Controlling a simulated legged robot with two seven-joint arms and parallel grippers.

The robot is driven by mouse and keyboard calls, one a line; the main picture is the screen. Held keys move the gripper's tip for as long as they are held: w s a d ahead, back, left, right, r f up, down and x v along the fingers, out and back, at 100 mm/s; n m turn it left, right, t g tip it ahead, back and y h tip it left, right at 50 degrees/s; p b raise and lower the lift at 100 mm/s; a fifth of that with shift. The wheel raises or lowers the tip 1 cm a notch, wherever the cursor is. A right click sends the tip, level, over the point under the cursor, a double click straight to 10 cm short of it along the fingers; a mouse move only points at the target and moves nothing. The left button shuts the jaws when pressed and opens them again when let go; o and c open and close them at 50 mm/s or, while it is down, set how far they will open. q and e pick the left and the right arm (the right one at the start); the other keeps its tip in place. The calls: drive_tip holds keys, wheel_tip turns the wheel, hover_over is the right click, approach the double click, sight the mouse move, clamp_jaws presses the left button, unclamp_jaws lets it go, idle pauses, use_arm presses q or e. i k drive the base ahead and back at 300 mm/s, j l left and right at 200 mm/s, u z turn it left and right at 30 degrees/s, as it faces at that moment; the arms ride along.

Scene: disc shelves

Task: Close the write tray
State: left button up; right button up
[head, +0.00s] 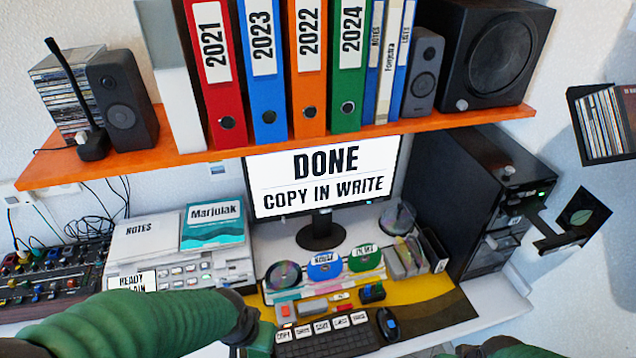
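The black computer tower (455,195) stands at the right of the desk under the orange shelf. A black tray (556,243) sticks out to the right from its front and is open. A dark square plate with a green mark (582,216) shows at the tray's outer end; I cannot tell whether a disc lies there. No label for the tray is readable. The monitor (325,178) reads "DONE COPY IN WRITE". My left arm comes in at lower left and bends down past the keyboard. Part of my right arm shows at the bottom edge. Neither gripper's fingertips show, and neither arm touches the tray.
Discs (325,265) stand in a rack before the monitor, with a keyboard (325,338) and a mouse (387,325) nearer. The orange shelf (290,140) with binders and speakers hangs above. A wall box of discs (605,122) is at upper right. A mixer (50,275) sits at left.

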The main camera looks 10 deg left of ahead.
sight(554, 241)
drive_tip(key=l+z, duration=0.1)
drive_tip(key=z, duration=1.05)
drive_tip(key=k+l, duration=0.05)
